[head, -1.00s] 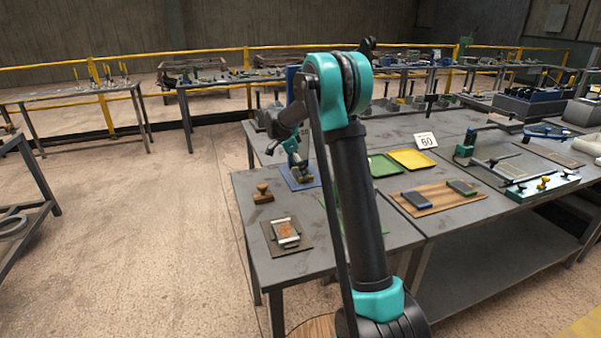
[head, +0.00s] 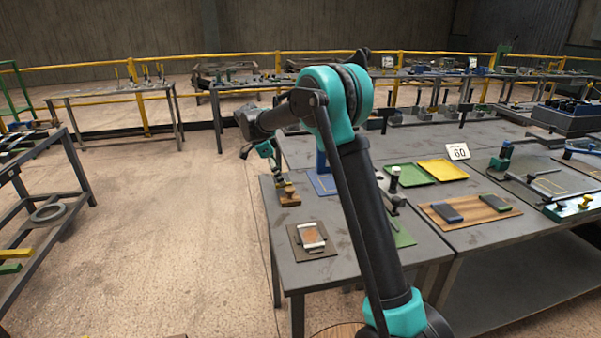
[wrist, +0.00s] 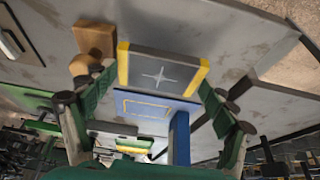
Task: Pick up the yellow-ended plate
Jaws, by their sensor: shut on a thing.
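The yellow-ended plate (wrist: 160,72) is a grey block with a pale cross on its face and a yellow strip at each end. In the wrist view it lies between the green pads of my gripper (wrist: 158,95), which is shut on its yellow ends. In the head view my gripper (head: 279,178) hangs by the wooden stamp (head: 289,197), at the table's left side; the plate is too small there to make out clearly. The blue mat (head: 322,182) with a yellow outline is to the right of my gripper, and it also shows in the wrist view (wrist: 150,108).
A brown board with a metal-edged piece (head: 312,236) lies at the table's near left. A green tray (head: 407,174) and a yellow tray (head: 442,170) lie farther right. A wooden board (head: 470,212) bears two dark blocks. Open floor is left of the table.

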